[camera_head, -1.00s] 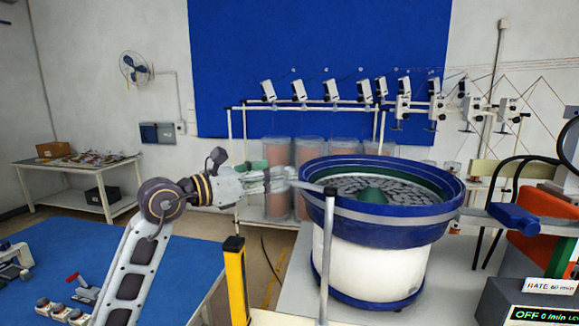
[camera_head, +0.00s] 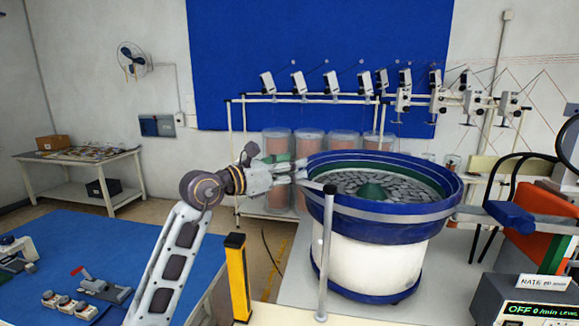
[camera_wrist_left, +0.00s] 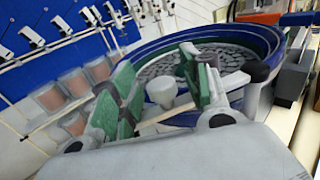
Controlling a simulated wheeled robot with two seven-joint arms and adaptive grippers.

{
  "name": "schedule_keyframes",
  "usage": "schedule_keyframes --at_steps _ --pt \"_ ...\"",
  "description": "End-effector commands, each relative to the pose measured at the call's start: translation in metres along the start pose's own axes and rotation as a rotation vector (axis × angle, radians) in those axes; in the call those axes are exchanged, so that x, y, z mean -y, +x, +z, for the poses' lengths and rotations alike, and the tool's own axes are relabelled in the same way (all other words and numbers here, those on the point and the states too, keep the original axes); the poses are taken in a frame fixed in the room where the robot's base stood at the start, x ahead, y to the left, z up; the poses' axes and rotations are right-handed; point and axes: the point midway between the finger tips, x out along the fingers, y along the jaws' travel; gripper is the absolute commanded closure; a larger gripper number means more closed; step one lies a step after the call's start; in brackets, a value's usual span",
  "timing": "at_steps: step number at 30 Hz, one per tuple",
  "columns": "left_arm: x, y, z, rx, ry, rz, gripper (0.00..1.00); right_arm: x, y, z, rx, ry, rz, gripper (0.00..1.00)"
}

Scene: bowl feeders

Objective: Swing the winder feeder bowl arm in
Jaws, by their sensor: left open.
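The feeder bowl (camera_head: 385,232) is blue-rimmed on a white drum, with many grey flat parts inside. A grey post (camera_head: 325,260) with a black cap stands at its front left; the cap (camera_wrist_left: 257,70) also shows in the left wrist view. A thin pale bar, seemingly the bowl arm (camera_head: 314,185), runs left from the cap towards my gripper. My left gripper (camera_head: 292,170) is open at the bowl's left rim. In the wrist view, a pale knob (camera_wrist_left: 165,92) shows between the green-padded fingers (camera_wrist_left: 148,95); I cannot tell whether they touch it.
A yellow post (camera_head: 237,275) stands below my left arm. A blue-topped table (camera_head: 120,240) is at the left. A control box (camera_head: 520,305) reading OFF and a blue block (camera_head: 510,216) are at the right. Copper-coloured spools (camera_head: 278,185) stand behind the bowl.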

Motion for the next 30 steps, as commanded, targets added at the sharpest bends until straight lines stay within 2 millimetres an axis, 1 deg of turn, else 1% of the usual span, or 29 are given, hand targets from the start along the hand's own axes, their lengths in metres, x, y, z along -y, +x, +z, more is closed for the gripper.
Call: schedule_keyframes --at_steps 2,13,30 --pt "0.0001 -0.0001 0.0 0.0 0.0 0.0 0.53 0.0 0.0001 0.0 0.0 0.0 0.0 0.6" --pt "0.0 -0.0003 0.0001 0.0 0.0 0.0 1.0 0.0 0.0001 0.0 0.0 0.0 0.0 0.6" --pt "-0.0011 0.0024 0.0003 0.0 0.002 -0.024 1.0 0.0 0.003 0.0005 0.0 0.0 0.0 0.6"
